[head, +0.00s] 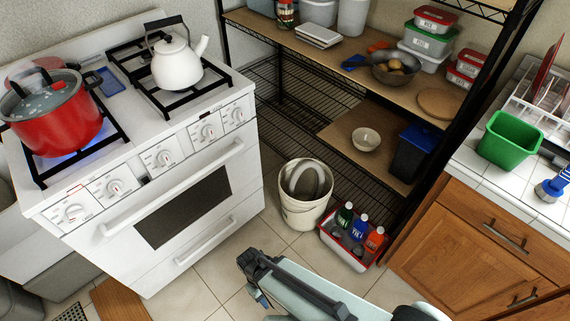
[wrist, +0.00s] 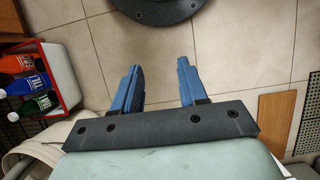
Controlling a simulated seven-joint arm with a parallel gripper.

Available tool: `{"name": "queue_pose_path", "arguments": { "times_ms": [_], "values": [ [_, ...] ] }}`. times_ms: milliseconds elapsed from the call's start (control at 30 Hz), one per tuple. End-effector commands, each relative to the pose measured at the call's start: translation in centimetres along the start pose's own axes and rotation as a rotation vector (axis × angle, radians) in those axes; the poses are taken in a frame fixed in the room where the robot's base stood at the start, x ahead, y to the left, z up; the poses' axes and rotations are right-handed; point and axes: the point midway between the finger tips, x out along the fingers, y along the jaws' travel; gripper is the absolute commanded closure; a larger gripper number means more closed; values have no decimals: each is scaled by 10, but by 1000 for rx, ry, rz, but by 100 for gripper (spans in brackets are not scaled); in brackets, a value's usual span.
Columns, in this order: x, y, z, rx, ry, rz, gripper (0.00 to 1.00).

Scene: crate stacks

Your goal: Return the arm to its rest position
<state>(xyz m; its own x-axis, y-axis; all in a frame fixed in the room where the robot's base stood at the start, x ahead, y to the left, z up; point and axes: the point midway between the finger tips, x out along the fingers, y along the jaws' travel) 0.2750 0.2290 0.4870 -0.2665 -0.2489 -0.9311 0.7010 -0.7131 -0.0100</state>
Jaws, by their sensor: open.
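My arm comes in from the bottom edge of the head view, and my gripper (head: 256,292) is low over the tiled floor, in front of the stove. In the wrist view, my gripper (wrist: 157,78) has its two blue fingers apart, with only floor tiles between them. It holds nothing. The fingertips touch nothing that I can see.
A red-and-white crate (head: 345,256) of bottles and a cream bucket (head: 303,214) stand on the floor near my arm. The white stove (head: 148,235) is left, with a red pot (head: 62,125) over a lit burner. Wooden cabinets (head: 470,245) are right.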

Motion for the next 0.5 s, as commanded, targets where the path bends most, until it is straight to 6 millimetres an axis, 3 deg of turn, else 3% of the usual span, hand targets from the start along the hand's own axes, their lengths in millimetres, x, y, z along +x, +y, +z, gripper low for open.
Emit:
{"name": "queue_pose_path", "arguments": {
  "times_ms": [200,500],
  "values": [
    [25,43,23,121,-51,-38,57],
    [56,83,58,281,-112,-117,57]
  ]
}}
